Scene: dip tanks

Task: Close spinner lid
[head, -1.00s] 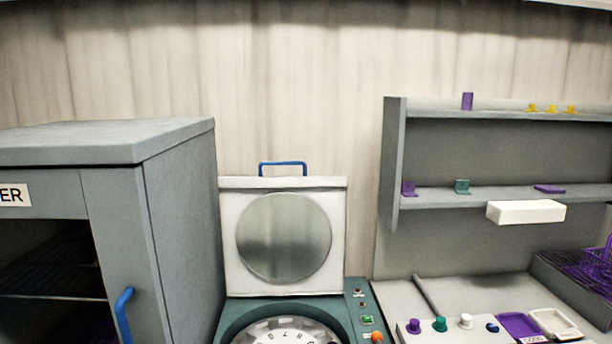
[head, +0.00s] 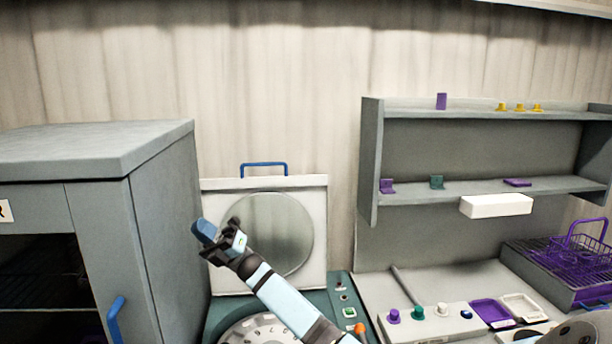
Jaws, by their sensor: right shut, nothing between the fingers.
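The spinner lid (head: 308,187) stands open and upright at the back of the spinner. It is a white square panel with a round grey window and a blue handle (head: 264,165) on its top edge. The teal spinner body (head: 338,290) is below it, with its numbered rotor (head: 255,332) partly showing. My right gripper (head: 205,232) is shut and empty. In the picture it overlaps the lid's left part, below the handle. I cannot tell whether it touches the lid. My forearm hides part of the lid and body. My left gripper is not in view.
A grey cabinet (head: 160,200) with a blue handle stands close at the left. At the right are a shelf unit (head: 370,160) with small parts, a white box (head: 496,206), a knob panel (head: 430,323) and a purple wire basket (head: 585,245). The wall above the lid is clear.

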